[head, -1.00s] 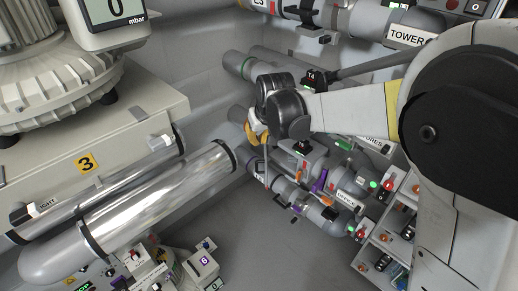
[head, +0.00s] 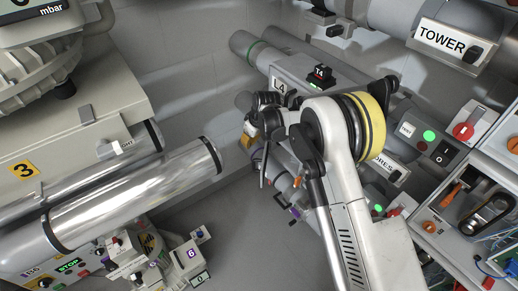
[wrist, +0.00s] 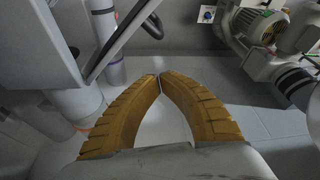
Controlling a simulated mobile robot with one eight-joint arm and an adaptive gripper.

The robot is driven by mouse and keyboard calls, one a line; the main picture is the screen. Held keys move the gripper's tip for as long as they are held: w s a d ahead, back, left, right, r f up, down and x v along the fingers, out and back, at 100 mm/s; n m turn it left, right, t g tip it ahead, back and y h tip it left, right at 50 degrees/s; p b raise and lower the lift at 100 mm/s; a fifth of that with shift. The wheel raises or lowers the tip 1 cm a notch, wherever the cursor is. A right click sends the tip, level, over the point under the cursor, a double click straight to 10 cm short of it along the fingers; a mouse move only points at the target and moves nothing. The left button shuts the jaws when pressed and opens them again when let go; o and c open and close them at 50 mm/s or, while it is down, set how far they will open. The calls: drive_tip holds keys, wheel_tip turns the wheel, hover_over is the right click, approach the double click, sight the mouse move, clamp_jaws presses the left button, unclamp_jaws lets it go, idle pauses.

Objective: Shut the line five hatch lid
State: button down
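My gripper (head: 249,138) shows in the head view, left of the folded arm, over the lower pipe line. In the wrist view its two yellow fingers (wrist: 159,80) meet at the tips with nothing between them. A pipe line with an L4 label (head: 280,87) and a T4 tag (head: 320,72) runs just above the gripper. The line below it is mostly hidden by my arm, and no line five label is readable. In the wrist view a grey panel with a bent dark bar (wrist: 123,35) stands at upper left, apart from the fingers. I cannot tell whether it is the hatch lid.
Shiny metal cylinders (head: 150,190) lie at left under a beige machine (head: 75,120). A box marked 6 (head: 188,255) stands low at the middle. A control panel (head: 430,140) and shelves with orange knobs (head: 455,190) are at right. A motor unit (wrist: 262,28) shows at the wrist view's upper right. Floor is open below the fingers.

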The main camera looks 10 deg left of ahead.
sight(260, 160)
wheel_tip(260, 160, down, 9)
drive_tip(key=b, duration=0.5)
drive_tip(key=shift+s+d+b, duration=0.25)
drive_tip(key=shift+s+b, duration=0.1)
drive_tip(key=shift+s, duration=0.05)
